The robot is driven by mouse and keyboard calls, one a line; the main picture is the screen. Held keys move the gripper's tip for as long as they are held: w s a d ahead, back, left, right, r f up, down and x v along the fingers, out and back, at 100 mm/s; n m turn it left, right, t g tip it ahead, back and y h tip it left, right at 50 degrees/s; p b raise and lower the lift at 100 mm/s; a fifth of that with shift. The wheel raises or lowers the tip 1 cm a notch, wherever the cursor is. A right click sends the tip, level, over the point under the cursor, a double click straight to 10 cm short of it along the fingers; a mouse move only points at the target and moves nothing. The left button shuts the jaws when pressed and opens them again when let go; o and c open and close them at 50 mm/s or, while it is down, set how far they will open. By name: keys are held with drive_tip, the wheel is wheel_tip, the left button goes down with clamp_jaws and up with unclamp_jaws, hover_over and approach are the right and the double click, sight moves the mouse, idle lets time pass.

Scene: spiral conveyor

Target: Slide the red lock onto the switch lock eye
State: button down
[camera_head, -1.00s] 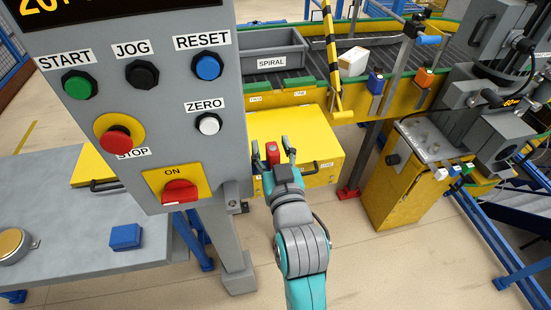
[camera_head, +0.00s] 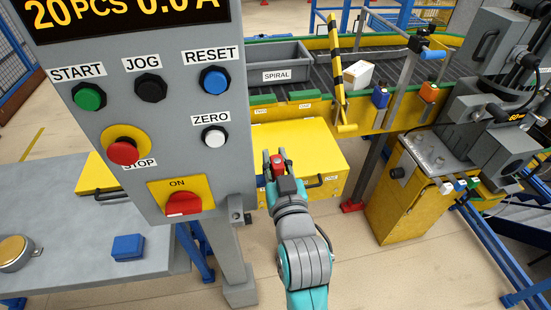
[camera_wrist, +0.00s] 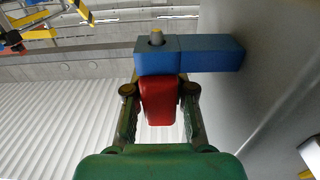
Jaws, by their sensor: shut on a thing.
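My gripper (camera_head: 275,156) is shut on the red lock (camera_head: 278,164), in front of the yellow cabinet and to the right of the control panel. In the wrist view the red lock (camera_wrist: 159,97) sits between the two fingers, its far end against or just under a blue block (camera_wrist: 190,54) with a short pin on top. Whether they touch is unclear. The red rotary switch (camera_head: 183,204), marked ON, is low on the panel. A small grey bracket with a hole, seemingly the switch lock eye (camera_head: 237,216), is on the panel's lower right edge, left of my gripper.
The grey control panel (camera_head: 228,175) stands close on the left. The yellow cabinet (camera_head: 318,150) with a black handle is behind my gripper. A grey SPIRAL bin (camera_head: 277,62) and a yellow-black striped bar (camera_head: 336,65) are farther back. Open floor shows at lower right.

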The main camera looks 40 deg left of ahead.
drive_tip(key=shift+r, duration=0.15)
drive_tip(key=shift+r, duration=1.4)
drive_tip(key=shift+r, duration=0.15)
drive_tip(key=shift+r, duration=0.25)
drive_tip(key=shift+r, duration=0.1)
drive_tip(key=shift+r, duration=1.9)
